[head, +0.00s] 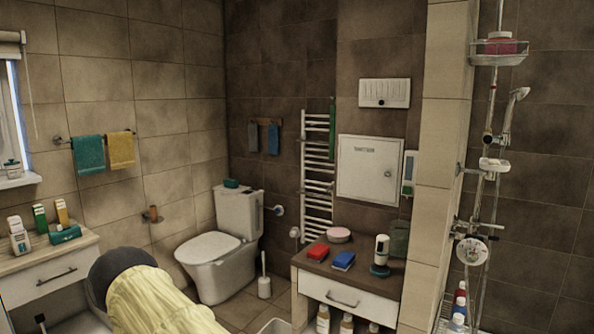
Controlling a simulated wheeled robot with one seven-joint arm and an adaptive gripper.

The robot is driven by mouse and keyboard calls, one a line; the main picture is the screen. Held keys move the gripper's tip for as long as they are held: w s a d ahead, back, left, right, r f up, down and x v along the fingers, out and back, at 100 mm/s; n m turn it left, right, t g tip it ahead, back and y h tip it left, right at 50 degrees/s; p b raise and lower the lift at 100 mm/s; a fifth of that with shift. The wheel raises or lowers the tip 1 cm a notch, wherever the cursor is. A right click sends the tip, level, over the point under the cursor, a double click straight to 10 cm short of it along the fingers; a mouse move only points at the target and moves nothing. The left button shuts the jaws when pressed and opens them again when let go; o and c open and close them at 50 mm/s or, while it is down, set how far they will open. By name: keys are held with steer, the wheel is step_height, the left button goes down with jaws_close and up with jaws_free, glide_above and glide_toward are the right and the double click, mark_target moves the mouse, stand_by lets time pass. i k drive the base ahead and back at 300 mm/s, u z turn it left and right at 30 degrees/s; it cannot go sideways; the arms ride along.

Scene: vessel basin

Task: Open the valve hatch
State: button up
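The valve hatch (362,180) is a white square panel set in the dark tiled wall, right of the towel radiator. It looks shut, with its door flat in the frame. It has small dark lettering near the top, too small to read. A small round latch or knob (388,173) sits on the right side of the door. My gripper is not visible in the head view, and nothing touches the hatch.
A cabinet (345,296) stands below the hatch, with red and blue items, a pink round box and a dispenser on top. The radiator (317,165) is left of the hatch. A tiled partition (440,120) stands right. The toilet (220,255) is further left.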

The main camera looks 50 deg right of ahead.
mark_target(369, 168)
steer(key=u, duration=0.1)
steer(key=i, duration=1.5)
steer(key=z, duration=1)
steer(key=i, duration=0.85)
steer(key=z, duration=0.95)
